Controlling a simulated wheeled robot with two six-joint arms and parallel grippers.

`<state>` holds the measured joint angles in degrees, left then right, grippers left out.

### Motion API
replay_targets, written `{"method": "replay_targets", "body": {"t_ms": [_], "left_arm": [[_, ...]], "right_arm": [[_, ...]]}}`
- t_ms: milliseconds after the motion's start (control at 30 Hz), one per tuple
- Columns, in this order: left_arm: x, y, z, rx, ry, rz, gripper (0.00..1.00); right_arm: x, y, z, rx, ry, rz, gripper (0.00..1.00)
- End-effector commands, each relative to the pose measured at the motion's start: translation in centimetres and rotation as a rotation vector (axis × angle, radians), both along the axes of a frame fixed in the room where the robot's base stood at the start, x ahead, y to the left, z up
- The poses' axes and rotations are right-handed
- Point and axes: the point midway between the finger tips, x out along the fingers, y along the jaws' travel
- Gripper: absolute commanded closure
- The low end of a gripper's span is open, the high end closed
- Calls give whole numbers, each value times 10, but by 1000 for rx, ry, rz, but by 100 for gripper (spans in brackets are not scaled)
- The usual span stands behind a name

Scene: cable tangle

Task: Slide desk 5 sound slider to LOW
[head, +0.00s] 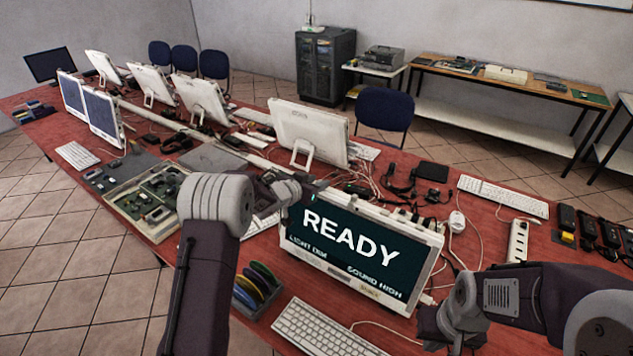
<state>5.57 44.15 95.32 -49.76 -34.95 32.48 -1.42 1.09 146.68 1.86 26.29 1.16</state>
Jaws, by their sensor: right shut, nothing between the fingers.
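A white-framed monitor (362,252) stands on the red table, its screen reading READY, LIGHT DIM and SOUND HIGH. Small dark parts (405,215) sit along its top right edge; I cannot make out which, if any, is the sound slider. My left gripper (312,189) is at the monitor's top left corner, small and partly hidden by its own wrist; its jaws are not clear, nor whether it touches. My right gripper (430,326) is low, just right of the monitor's lower right corner, shut and empty.
A white keyboard (325,330) lies in front of the monitor, with a rack of coloured discs (257,285) to its left. A power strip (517,242), white cables and another keyboard (503,196) lie to the right. Another white monitor (308,133) stands behind.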

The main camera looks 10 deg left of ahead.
Motion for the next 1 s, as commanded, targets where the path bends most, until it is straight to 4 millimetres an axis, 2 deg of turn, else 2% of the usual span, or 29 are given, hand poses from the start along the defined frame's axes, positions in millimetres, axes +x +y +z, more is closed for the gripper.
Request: {"method": "replay_targets", "body": {"t_ms": [100,133,233,267,1000], "left_arm": [[0,0,0,0,0,0,64],[0,0,0,0,0,0,69],[0,0,0,0,0,0,97],[0,0,0,0,0,0,100],[0,0,0,0,0,0,100]], "right_arm": [[0,0,0,0,0,0,100],[0,0,0,0,0,0,100],[0,0,0,0,0,0,100],[0,0,0,0,0,0,100],[0,0,0,0,0,0,100]]}}
